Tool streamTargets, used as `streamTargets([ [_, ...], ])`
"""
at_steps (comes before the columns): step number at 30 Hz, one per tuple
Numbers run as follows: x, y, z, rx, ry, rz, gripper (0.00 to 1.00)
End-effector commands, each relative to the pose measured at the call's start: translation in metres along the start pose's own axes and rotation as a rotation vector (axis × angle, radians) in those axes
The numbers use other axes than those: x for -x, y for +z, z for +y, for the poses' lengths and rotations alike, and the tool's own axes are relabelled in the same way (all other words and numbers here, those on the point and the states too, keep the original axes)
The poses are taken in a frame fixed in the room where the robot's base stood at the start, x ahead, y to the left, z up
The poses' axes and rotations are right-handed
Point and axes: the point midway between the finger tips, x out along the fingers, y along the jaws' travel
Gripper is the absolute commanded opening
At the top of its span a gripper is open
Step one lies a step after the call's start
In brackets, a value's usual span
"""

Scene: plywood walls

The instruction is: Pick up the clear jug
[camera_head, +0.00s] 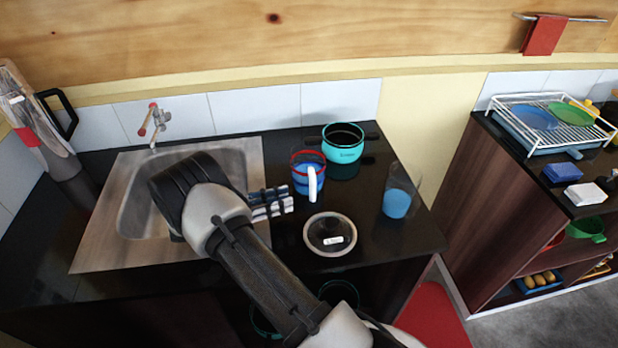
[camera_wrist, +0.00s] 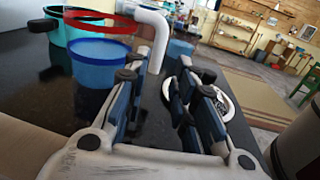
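The clear jug (camera_head: 306,184) stands upright on the black counter right of the sink. It has a red rim, blue contents and a white handle. In the wrist view the jug (camera_wrist: 97,66) is at the upper left, its white handle (camera_wrist: 160,38) just ahead of the fingers. My gripper (camera_head: 290,201) is beside the jug at its lower left in the head view. In the wrist view my gripper (camera_wrist: 163,68) is open, with a gap between the fingers and nothing held. I cannot tell whether a finger touches the handle.
A teal pot (camera_head: 343,152) stands behind the jug. A clear glass with blue contents (camera_head: 397,203) is to the right, and a round lid (camera_head: 330,236) lies in front. The sink (camera_head: 140,213) is left. A container with a black handle (camera_head: 42,137) stands at far left.

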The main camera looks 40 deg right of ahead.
Motion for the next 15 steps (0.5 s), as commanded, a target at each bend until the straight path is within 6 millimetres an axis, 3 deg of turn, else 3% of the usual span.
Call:
streamTargets([
  [6,-0.036,-0.001,0.0,-0.001,-0.001,0.002,0.25],
  [15,-0.054,0.0,0.001,-0.001,-0.002,0.001,0.25],
])
